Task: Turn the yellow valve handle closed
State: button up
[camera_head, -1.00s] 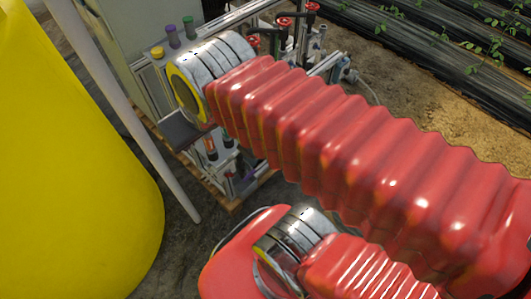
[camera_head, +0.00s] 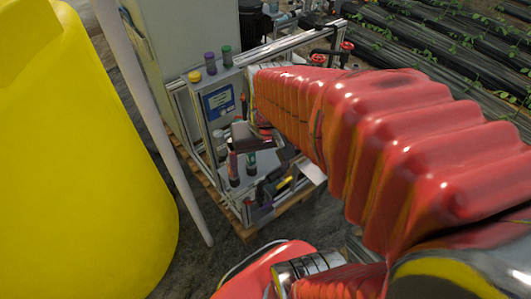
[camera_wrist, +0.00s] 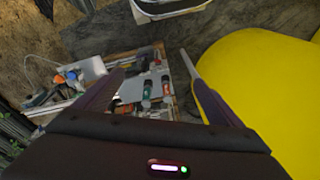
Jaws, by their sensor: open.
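A small yellow bar, which looks like the valve handle (camera_head: 287,182), is low on the front of the skid in the head view, right of the red- and green-capped tubes. I cannot make it out clearly in the wrist view. My gripper (camera_wrist: 158,77) is open, its two dark fingers spread with nothing held between them. The tubes on the skid show beyond the gap between the fingers. In the head view the gripper's dark body is above and left of the yellow bar, apart from it; the fingertips are not clear there.
A large yellow tank (camera_head: 80,160) stands at the left, with a grey pole (camera_head: 150,120) beside it. The skid's metal frame (camera_head: 300,40) and a panel with a blue label (camera_head: 218,102) are close to my arm. Red handwheels (camera_head: 318,59) are behind it. Planting rows lie at the back right.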

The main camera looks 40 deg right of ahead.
jog(key=d+f+m+g+y, duration=0.35)
jog(key=d+f, duration=0.25)
jog(key=f, duration=0.3)
jog(key=m+t+h, duration=0.3)
jog(key=m+t, duration=1.7)
jog(key=m, duration=0.8)
send_near(286, 183)
jog(key=s, duration=0.5)
jog(key=shift+w+a, duration=0.2)
jog(key=shift+w, duration=6.7)
